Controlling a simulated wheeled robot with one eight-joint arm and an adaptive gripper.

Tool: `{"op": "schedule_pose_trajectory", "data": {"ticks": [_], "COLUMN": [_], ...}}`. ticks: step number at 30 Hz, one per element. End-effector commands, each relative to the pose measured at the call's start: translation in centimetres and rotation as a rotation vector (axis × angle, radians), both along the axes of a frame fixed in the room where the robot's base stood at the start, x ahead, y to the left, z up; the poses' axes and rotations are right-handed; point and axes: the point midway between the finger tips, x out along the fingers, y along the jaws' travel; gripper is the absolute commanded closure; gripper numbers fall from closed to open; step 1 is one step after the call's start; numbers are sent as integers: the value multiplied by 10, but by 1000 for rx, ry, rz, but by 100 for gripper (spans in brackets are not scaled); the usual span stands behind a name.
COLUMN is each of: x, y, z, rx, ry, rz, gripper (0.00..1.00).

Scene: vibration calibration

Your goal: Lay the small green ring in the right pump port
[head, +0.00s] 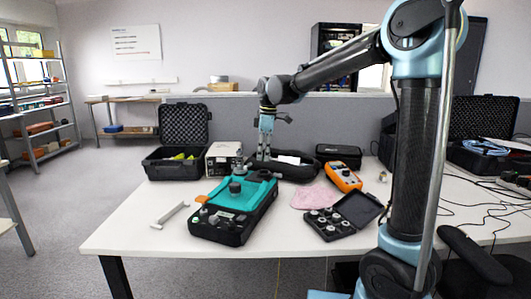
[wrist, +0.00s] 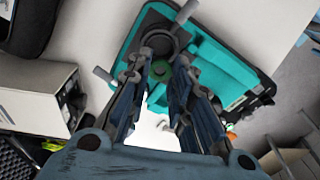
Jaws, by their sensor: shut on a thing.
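My gripper (wrist: 158,68) points down over the teal-topped black case (wrist: 222,70). The small green ring (wrist: 161,69) shows between its fingertips, and the jaws are shut on it. A dark round fitting (wrist: 158,41) is just beyond the ring in the wrist view. Grey stubs (wrist: 187,11) and (wrist: 103,74) show on either side of this fitting. I cannot tell which opening is the right pump port. In the head view my gripper (head: 262,153) is above the table behind the teal-topped case (head: 262,196); the ring is too small to make out there.
An open black foam-lined case (head: 174,169) and a beige instrument box (head: 223,158) stand at the back left. A tray of small fittings (head: 329,224), a pink cloth (head: 315,197) and an orange meter (head: 343,177) lie right of the teal-topped case. The left front tabletop is mostly clear.

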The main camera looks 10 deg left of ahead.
Motion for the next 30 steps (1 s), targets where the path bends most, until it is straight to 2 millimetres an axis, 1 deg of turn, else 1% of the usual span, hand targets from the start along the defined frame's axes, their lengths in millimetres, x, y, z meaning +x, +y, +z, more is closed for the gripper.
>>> {"op": "schedule_pose_trajectory", "data": {"ticks": [17,22,30], "x": [-1,-1,-2], "y": [2,3,3], "z": [0,-4,-17], "rx": [0,0,0], "ry": [0,1,0], "rz": [2,4,5], "gripper": [87,87,87]}}
